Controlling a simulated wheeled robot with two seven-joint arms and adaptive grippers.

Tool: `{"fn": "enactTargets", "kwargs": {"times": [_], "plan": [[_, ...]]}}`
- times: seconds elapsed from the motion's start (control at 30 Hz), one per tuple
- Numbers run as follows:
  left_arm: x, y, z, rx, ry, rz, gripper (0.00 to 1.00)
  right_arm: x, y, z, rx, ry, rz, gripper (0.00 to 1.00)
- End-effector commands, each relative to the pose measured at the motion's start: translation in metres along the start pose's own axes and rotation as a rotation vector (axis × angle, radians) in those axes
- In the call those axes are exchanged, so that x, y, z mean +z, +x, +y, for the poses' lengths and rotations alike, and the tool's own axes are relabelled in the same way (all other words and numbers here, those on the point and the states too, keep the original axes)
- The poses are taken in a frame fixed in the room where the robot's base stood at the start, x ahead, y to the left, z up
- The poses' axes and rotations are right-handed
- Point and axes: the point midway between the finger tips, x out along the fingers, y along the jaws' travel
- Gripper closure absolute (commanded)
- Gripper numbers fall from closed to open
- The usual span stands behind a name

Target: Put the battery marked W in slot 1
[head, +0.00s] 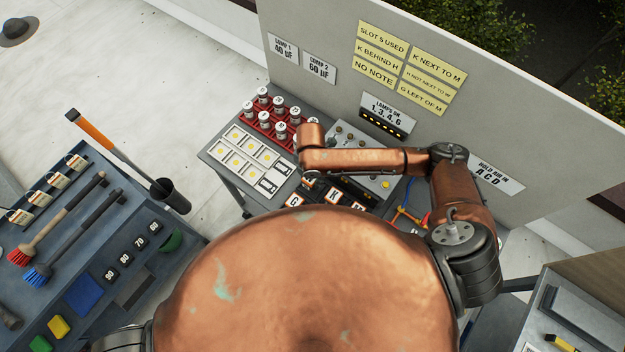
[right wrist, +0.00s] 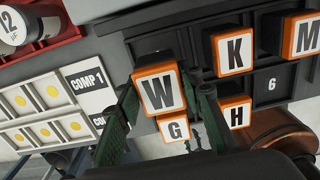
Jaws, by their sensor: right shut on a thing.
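The battery marked W (right wrist: 158,92), a white-faced block with an orange rim, shows large in the right wrist view. My right gripper (right wrist: 165,110) is shut on it, with a dark green finger on each side. It hangs at the dark slot rack, overlapping the G battery (right wrist: 174,129) in the picture. The H battery (right wrist: 236,114), K battery (right wrist: 233,50) and M battery (right wrist: 303,36) sit to its right. A dark slot marked 6 (right wrist: 271,85) is empty. Slot 1's label does not show. In the head view my right arm hides most of the gripper. My left gripper is out of view.
White trays with yellow dots (head: 232,159) and a red rack of cans (head: 270,120) stand left of the batteries. A panel with yellow notes (head: 380,50) rises behind. A side bench holds brushes (head: 95,225). Coloured wires (head: 408,214) lie at right.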

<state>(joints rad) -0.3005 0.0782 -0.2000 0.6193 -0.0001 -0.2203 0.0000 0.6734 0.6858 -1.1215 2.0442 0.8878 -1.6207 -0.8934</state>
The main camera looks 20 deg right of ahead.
Motion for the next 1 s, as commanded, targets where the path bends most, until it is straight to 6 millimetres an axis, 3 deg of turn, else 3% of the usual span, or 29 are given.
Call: {"fn": "enactTargets", "kwargs": {"times": [0.33,0.73,0.77,1.0], "plan": [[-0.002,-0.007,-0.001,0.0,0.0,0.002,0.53,0.006,0.035,0.002,0.0,0.0,-0.001,1.0],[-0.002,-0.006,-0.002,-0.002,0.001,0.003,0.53,0.006,0.041,0.002,0.001,-0.001,-0.001,1.0],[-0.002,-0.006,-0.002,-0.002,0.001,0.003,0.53,0.006,0.041,0.002,0.0,-0.001,-0.001,0.65],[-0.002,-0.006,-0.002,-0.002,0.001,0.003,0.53,0.006,0.041,0.001,0.0,0.0,-0.001,0.48]]}}
